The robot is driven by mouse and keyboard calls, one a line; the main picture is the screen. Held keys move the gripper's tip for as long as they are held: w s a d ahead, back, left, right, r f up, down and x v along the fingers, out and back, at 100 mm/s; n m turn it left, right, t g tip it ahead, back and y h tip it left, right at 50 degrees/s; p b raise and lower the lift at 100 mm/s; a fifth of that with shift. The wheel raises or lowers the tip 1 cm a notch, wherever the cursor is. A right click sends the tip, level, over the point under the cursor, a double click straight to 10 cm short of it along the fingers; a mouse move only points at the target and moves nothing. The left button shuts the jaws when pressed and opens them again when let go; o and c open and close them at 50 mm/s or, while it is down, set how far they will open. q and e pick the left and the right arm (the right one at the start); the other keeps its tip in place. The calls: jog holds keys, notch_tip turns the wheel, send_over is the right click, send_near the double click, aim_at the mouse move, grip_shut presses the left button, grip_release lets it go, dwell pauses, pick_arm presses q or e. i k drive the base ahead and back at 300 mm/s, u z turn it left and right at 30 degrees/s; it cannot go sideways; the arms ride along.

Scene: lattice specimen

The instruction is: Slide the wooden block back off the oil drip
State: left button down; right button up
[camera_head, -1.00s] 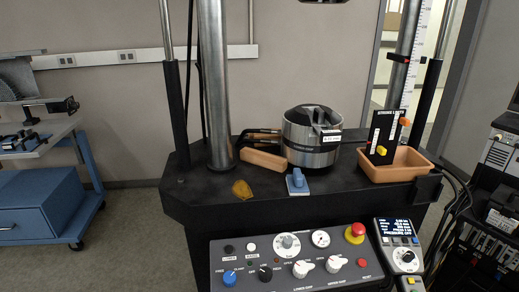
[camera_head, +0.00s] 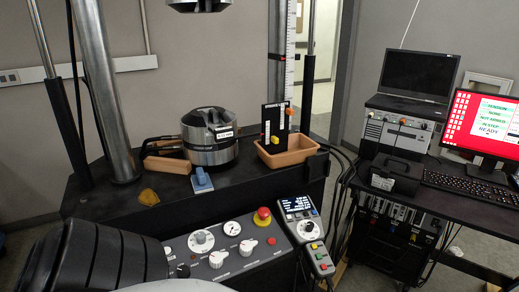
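The wooden block (camera_head: 167,165) lies on the black machine table (camera_head: 105,206), between the steel column and the round metal fixture. The oil drip (camera_head: 149,197) is an amber-brown patch on the table nearer the front edge. The block and the patch appear apart, with bare black surface between them. A dark ribbed part of my own body fills the lower left of the view. Neither gripper is in view.
A metal cylinder fixture (camera_head: 209,140) stands right of the block. A blue-handled item (camera_head: 202,181) sits in front of it. An orange tray (camera_head: 287,153) is farther right. The control panel (camera_head: 232,246) juts out in front. A desk with a monitor (camera_head: 487,128) stands at right.

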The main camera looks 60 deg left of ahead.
aim_at(161, 164)
jog(key=z, duration=0.9)
jog(key=k, duration=1.3)
jog(key=u, duration=0.7)
